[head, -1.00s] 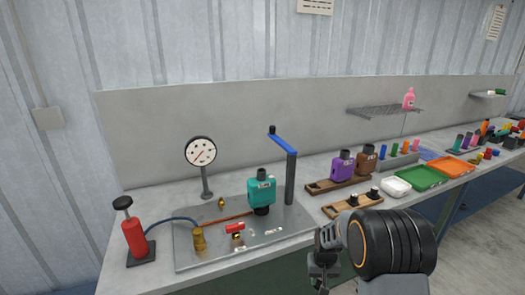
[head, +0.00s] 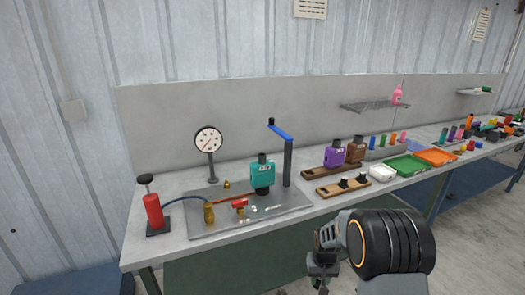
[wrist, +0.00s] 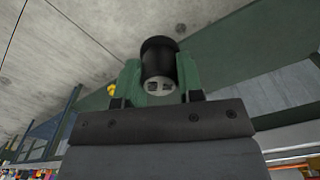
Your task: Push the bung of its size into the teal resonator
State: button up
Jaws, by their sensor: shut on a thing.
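The teal resonator (head: 262,174) stands upright on the metal plate (head: 282,207) on the bench, on a black foot, below a blue lever on a grey post (head: 288,163). My gripper (wrist: 156,88) is shut on a black bung (wrist: 158,60) with a wider black end, held between green jaws in the wrist view. In the head view my gripper (head: 323,265) is low, in front of the bench edge and apart from the resonator; the bung cannot be made out there. Two more black bungs (head: 344,183) stand in a wooden rack (head: 330,190).
A dial gauge (head: 208,140), red pump (head: 152,208), brass fitting (head: 209,212) and red-handled valve (head: 239,204) are around the plate. Purple (head: 334,156) and brown (head: 355,150) resonators stand on a wooden stand to the right, with white, green (head: 405,168) and orange trays beyond.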

aim_at(261, 172)
jog(key=u, duration=0.85)
jog(key=i, duration=0.5)
jog(key=z, duration=0.1)
